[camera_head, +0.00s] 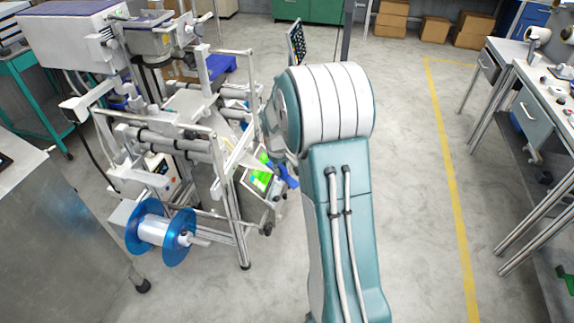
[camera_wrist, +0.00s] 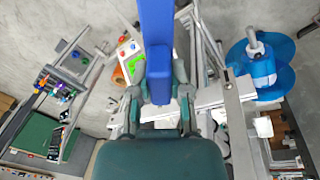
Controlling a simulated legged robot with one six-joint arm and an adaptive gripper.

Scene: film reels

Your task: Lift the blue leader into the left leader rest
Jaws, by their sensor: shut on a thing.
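The blue leader is a long flat blue bar (camera_wrist: 156,28) in the wrist view. It runs from the top edge down between the fingers of my gripper (camera_wrist: 159,82). My gripper is shut on it, with one green-grey finger on each side. In the head view my arm covers the gripper. A small blue piece (camera_head: 288,178) shows beside my arm there, but I cannot tell whether it is part of the leader. I cannot pick out the left leader rest for certain in either view.
A metal-framed machine (camera_head: 190,135) stands left of my arm, with a green-lit screen (camera_head: 259,172) close to it. A blue-flanged reel (camera_head: 179,237) sits low on the machine's front. Benches (camera_head: 530,85) stand at the right. The floor (camera_head: 420,220) between is clear.

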